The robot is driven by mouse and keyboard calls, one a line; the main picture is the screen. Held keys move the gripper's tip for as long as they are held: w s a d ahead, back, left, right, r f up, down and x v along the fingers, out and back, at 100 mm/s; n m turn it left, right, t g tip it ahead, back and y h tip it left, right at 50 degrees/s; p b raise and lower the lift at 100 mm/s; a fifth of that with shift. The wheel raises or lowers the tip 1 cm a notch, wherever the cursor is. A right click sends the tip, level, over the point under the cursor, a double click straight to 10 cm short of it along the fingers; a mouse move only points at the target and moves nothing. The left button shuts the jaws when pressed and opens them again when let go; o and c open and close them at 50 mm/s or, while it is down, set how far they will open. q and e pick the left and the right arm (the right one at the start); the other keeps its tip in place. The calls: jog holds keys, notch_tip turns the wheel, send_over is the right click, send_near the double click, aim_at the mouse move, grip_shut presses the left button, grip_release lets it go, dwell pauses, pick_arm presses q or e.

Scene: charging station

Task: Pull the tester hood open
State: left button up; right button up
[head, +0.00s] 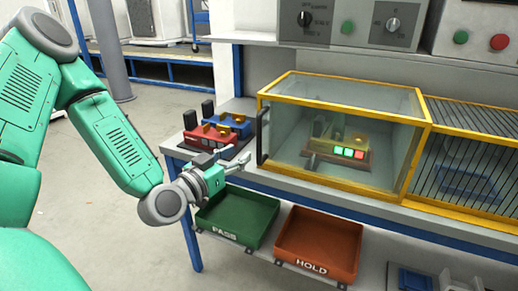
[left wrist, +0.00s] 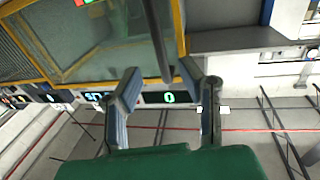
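The tester hood (head: 335,125) is a clear box with a yellow frame, and it looks closed over a fixture with lit green and red buttons (head: 349,152). Its dark upright handle (head: 263,137) is on the front left edge. My left gripper (head: 238,158) is open and empty, a little left of and below the handle. In the left wrist view the hood (left wrist: 110,45) fills the upper left, and the handle (left wrist: 156,38) ends near the gap between the spread fingertips (left wrist: 166,82). I cannot tell whether they touch it. My right gripper is not in view.
Red and blue fixtures (head: 215,132) stand left of the hood. A green PASS tray (head: 238,215) and a red HOLD tray (head: 318,245) lie below the bench edge. A barred yellow cage (head: 470,150) adjoins the hood on the right. Floor at left is open.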

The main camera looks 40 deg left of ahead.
aim_at(257, 141)
pick_arm(q)
jog(key=w, duration=0.9)
jog(key=shift+w+a+b, duration=0.15)
jog(key=shift+b, duration=0.25)
grip_shut()
